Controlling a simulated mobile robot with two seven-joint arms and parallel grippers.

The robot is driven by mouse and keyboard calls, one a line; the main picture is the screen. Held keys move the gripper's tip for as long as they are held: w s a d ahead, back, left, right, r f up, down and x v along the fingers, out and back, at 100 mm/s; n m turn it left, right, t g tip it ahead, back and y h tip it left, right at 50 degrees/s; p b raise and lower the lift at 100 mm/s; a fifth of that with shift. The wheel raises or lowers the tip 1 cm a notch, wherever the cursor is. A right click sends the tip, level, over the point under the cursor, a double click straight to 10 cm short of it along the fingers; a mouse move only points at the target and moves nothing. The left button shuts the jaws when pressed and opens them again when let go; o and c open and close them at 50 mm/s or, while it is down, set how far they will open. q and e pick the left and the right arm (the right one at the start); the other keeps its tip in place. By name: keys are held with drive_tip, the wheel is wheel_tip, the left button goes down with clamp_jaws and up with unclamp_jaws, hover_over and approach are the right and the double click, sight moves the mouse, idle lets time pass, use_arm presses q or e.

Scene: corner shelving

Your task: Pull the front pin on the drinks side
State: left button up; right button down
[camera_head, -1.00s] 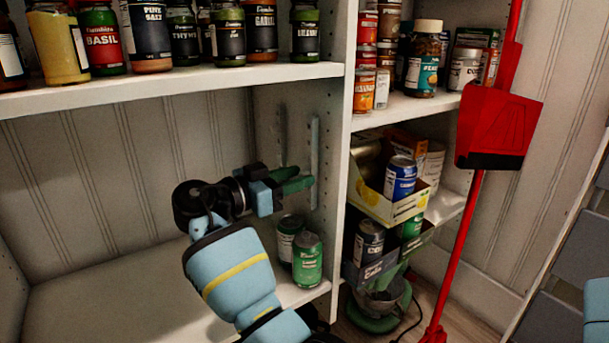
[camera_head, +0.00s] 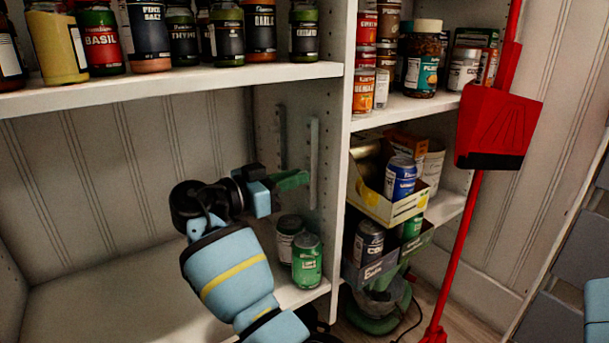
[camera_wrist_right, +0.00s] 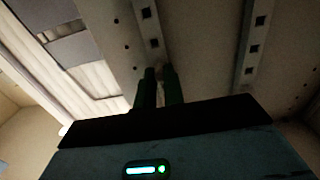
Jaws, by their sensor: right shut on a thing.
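My right gripper (camera_head: 303,179) reaches from below to the side panel (camera_head: 331,235) that divides the empty bay from the drinks side. Its green fingers point at the panel beside the slotted metal strip (camera_head: 314,165). In the right wrist view the two dark green fingers (camera_wrist_right: 160,82) are close together, with a small pale thing, seemingly the pin (camera_wrist_right: 160,71), between their tips. The pin is too small and hidden to make out in the head view. A second strip (camera_head: 281,137) stands farther back. My left gripper is not in view.
A green can (camera_head: 307,262) and a darker can (camera_head: 289,235) stand below my gripper. Spice jars (camera_head: 233,34) line the shelf above. Drinks cans in a carton (camera_head: 387,205) sit right of the panel. A red dustpan (camera_head: 499,125) hangs farther right.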

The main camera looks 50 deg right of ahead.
drive_tip(key=shift+b+v, duration=1.35)
drive_tip(key=shift+v, duration=1.5)
